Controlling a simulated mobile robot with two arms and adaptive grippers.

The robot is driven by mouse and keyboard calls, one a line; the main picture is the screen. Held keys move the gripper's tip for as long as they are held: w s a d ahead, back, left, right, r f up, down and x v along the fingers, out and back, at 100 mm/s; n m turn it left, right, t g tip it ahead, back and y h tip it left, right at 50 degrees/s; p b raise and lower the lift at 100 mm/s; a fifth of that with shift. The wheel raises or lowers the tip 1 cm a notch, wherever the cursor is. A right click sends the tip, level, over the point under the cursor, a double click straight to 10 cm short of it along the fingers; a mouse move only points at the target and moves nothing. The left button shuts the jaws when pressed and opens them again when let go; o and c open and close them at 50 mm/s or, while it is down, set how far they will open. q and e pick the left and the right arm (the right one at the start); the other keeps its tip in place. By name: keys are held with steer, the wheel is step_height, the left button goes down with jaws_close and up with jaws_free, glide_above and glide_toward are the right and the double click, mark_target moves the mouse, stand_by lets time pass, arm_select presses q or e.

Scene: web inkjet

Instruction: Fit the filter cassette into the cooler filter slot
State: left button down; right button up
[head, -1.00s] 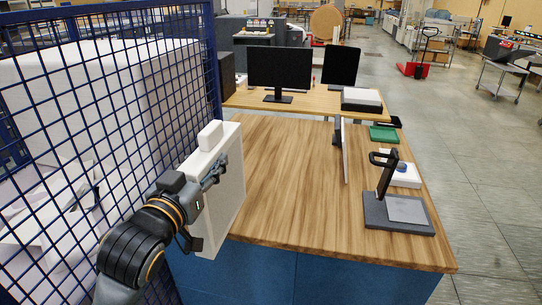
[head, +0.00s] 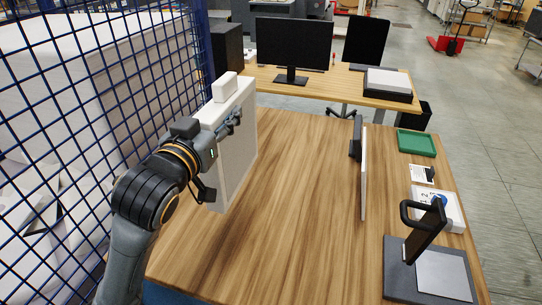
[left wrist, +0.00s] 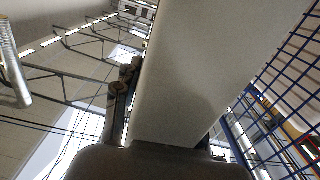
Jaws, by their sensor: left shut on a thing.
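The filter cassette (head: 240,160) is a large pale slab with a grey-white face and a small block-shaped grip on top. It stands upright in my left gripper (head: 222,133), above the left part of the wooden table. The fingers are shut on the cassette near its upper near edge. In the left wrist view the pale cassette (left wrist: 215,65) fills the middle, with a dark finger (left wrist: 120,100) against its left side. I cannot make out a cooler filter slot in these views. My right gripper is not in view.
A blue mesh fence (head: 90,110) runs close along the left of my arm. The table (head: 300,220) is clear in the middle. On its right are an upright thin panel (head: 364,185), a green tray (head: 416,143) and a dark-handled stand (head: 400,270). Monitors (head: 292,45) stand behind.

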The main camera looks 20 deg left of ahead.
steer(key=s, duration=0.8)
arm_select(q)
steer(key=w+f+b, duration=0.2)
steer(key=w+f, duration=0.2)
steer(key=w+f+b, duration=0.3)
steer(key=w+f, duration=0.1)
steer(key=w+f+b, duration=0.3)
steer(key=f, duration=0.1)
steer(key=shift+w+a+f, duration=0.1)
steer(key=shift+w+a, duration=0.15)
steer(key=shift+w, duration=0.15)
steer(key=shift+f, duration=0.1)
steer(key=c, duration=0.8)
jaws_free()
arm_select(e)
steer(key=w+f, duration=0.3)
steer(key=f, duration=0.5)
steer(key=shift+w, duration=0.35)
